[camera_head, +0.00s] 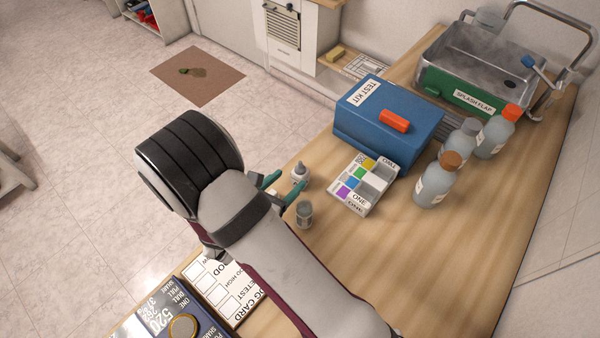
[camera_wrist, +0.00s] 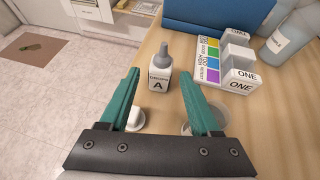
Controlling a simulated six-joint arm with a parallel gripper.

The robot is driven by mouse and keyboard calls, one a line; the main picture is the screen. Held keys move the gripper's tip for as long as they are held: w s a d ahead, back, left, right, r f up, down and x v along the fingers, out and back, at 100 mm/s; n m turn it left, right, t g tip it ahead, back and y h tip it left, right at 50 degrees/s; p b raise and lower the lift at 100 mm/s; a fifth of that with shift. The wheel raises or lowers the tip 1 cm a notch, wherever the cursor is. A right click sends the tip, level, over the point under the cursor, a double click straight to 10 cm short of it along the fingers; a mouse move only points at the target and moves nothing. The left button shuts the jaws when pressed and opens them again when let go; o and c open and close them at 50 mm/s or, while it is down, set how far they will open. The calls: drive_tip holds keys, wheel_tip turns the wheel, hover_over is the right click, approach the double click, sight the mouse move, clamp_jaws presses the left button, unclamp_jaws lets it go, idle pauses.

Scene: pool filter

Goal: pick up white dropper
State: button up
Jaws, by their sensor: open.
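The white dropper (camera_head: 299,174) is a small white bottle with a grey nozzle cap, upright on the wooden bench. In the wrist view the white dropper (camera_wrist: 159,78) carries a label with the letter A. My gripper (camera_head: 288,184) is open, its two teal fingers spread and empty. In the wrist view the dropper stands ahead, in line with the gap between the fingers, and nothing is gripped. It appears just past the fingertips; I cannot tell the exact distance.
A white cap-like thing (camera_wrist: 136,119) lies low behind the left finger. A colour-block comparator (camera_head: 362,184), a blue test kit box (camera_head: 360,122) and several sample bottles (camera_head: 436,183) stand to the right. The bench edge is near.

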sight(298, 174)
drive_tip(key=x, duration=0.5)
drive_tip(key=shift+d+f, duration=0.15)
drive_tip(key=shift+d, duration=0.05)
clamp_jaws()
